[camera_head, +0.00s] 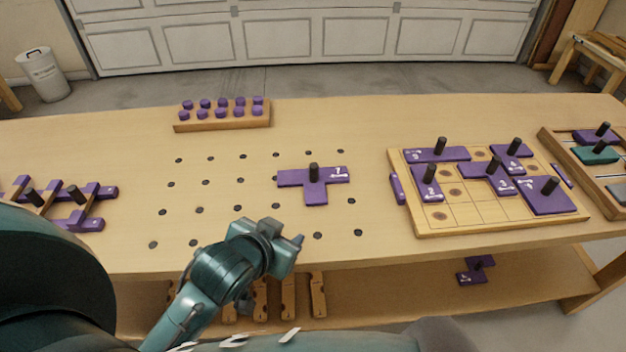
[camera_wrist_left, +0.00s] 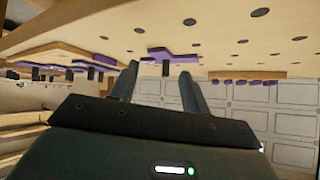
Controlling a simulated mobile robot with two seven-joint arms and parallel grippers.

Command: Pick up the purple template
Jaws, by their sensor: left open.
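A purple T-shaped template (camera_head: 314,178) with an upright black knob and a white number lies flat on the bench near the middle. It also shows in the left wrist view (camera_wrist_left: 168,54), beyond my fingers. My left gripper (camera_head: 296,243) is at the bench's front edge, nearer than the template and apart from it. In the left wrist view its two fingers (camera_wrist_left: 158,88) stand apart with nothing between them. Other purple templates with black knobs (camera_head: 437,154) sit on a gridded wooden board (camera_head: 470,216) at the right. My right gripper is not in view.
Dark round holes surround the T-shaped template. A wooden block with purple pegs (camera_head: 222,117) stands at the back. A wood-and-purple frame (camera_head: 75,205) lies at the left, a tray (camera_head: 562,157) at the far right. Another purple piece (camera_head: 475,272) lies on the lower shelf.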

